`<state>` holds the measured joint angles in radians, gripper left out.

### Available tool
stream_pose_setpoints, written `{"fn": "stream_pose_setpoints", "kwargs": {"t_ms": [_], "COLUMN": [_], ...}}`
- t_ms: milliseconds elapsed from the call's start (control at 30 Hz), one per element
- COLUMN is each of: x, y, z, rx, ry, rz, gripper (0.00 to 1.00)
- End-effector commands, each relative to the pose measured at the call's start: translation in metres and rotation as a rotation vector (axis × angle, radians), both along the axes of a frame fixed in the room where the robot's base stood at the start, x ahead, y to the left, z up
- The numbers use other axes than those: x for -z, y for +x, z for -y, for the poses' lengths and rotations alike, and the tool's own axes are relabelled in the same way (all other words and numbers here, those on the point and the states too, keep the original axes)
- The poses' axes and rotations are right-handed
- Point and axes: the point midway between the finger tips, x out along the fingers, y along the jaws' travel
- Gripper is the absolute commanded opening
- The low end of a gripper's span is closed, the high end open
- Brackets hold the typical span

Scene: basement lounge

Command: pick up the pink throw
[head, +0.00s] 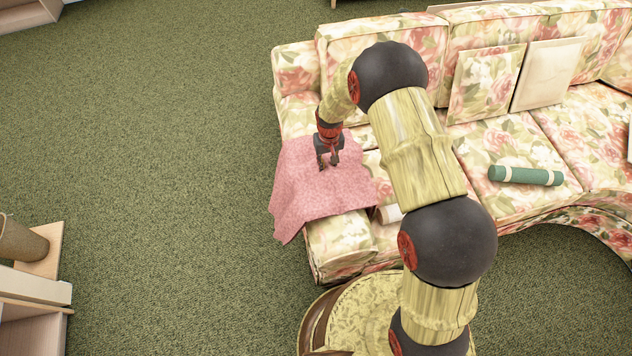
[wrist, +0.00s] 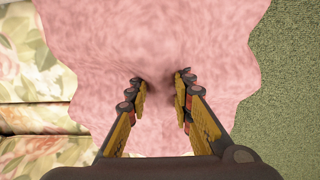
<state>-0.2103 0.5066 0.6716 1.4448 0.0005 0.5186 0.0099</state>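The pink throw (head: 318,188) is draped over the left arm of the floral sofa, its front left corner hanging down. In the wrist view the throw (wrist: 100,45) fills most of the middle. My gripper (head: 328,163) points down at the throw's upper middle. In the wrist view my gripper (wrist: 162,88) has its two fingers apart, with pink cloth showing between the tips. The cloth is shaded and dips there. The tips are at or very close to the cloth; I cannot tell whether they touch it.
The floral sofa (head: 345,240) curves away to the right. A green roll (head: 526,176) lies on its seat, and cushions (head: 547,73) lean on its back. A small whitish object (head: 390,214) lies beside the throw. Shelving (head: 35,290) stands at the left. The green carpet (head: 150,130) between is clear.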

Motion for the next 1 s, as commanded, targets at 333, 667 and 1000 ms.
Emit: {"fn": "stream_pose_setpoints", "kwargs": {"t_ms": [333,667,1000], "x": [0.0,0.0,-0.0046], "y": [0.0,0.0,0.0008], "z": [0.0,0.0,-0.0002], "rx": [0.0,0.0,0.0], "ry": [0.0,0.0,0.0], "rz": [0.0,0.0,0.002], "gripper": [0.0,0.0,0.0]}}
